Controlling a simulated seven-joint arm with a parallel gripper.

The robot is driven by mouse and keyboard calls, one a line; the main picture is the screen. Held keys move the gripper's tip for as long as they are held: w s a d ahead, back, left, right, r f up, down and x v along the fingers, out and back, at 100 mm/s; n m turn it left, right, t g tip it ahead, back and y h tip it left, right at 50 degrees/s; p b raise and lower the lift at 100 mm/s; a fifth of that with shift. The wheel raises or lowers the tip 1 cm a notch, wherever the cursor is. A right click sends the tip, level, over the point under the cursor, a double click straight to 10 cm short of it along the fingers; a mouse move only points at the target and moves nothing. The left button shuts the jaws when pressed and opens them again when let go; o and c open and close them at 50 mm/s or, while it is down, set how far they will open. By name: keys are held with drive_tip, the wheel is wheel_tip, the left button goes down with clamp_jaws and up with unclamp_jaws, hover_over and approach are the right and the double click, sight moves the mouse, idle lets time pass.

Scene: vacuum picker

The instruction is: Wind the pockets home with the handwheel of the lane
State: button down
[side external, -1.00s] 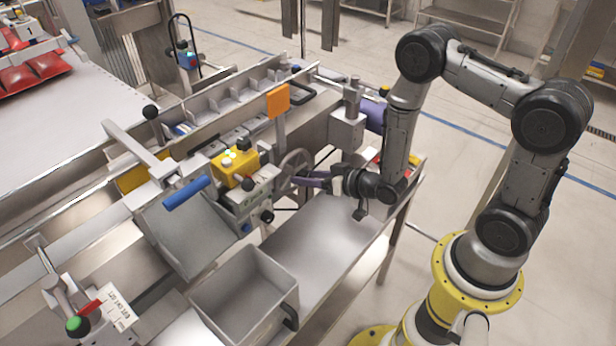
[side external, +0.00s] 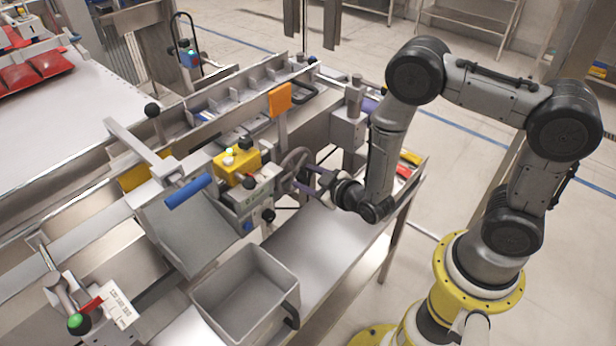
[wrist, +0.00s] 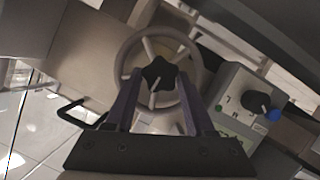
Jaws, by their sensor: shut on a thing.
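The grey spoked handwheel (side external: 293,163) is on the right side of the lane's control box (side external: 254,200). In the wrist view the handwheel (wrist: 119,62) shows face-on, with a black star knob (wrist: 160,74) at its hub. My gripper (side external: 306,187) reaches the wheel from the right. Its two purple fingers (wrist: 160,88) stand either side of the star knob and are shut on the handwheel at its hub; the exact contact is partly hidden. The pockets (side external: 240,97) form a row of grey divided cells along the lane behind the wheel.
A yellow box with buttons (side external: 236,164) stands on the control box, near an upright orange paddle (side external: 280,98). An empty grey bin (side external: 243,290) sits in front. A black knob (wrist: 258,102) lies right of the wheel. The bench top (side external: 325,245) below my gripper is mostly bare.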

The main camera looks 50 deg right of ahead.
idle(0.5)
drive_tip(key=shift+c, duration=1.3)
unclamp_jaws()
drive_tip(key=shift+s, duration=0.1)
drive_tip(key=v, duration=1.3)
drive_tip(key=shift+s+a, duration=0.25)
drive_tip(key=shift+s, duration=0.05)
drive_tip(key=shift+d, duration=0.1)
